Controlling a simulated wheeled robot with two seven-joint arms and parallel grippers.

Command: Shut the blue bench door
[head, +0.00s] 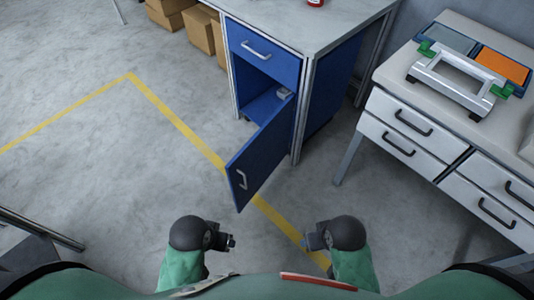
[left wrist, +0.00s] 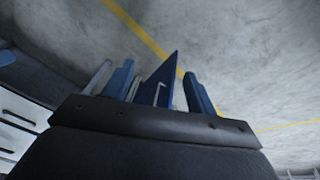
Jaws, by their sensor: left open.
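The blue bench door (head: 265,155) stands open in the head view, swung out toward me from its hinge side on the right of the cabinet. Its pale handle (head: 241,180) is near the free edge. The open compartment (head: 262,103) shows behind it. My left gripper (head: 232,241) is open and empty, in front of and below the door, apart from it. In the left wrist view the door (left wrist: 160,82) shows beyond and between the two blue fingers. My right gripper (head: 307,242) is to the right, clear of the door; its jaws are too small to read.
A blue drawer (head: 262,52) with a handle is above the compartment, under the grey bench top (head: 300,22). A white drawer cabinet (head: 410,135) stands at the right, carrying a metal frame device (head: 460,85). Cardboard boxes (head: 200,30) are behind. The floor left of the door is clear.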

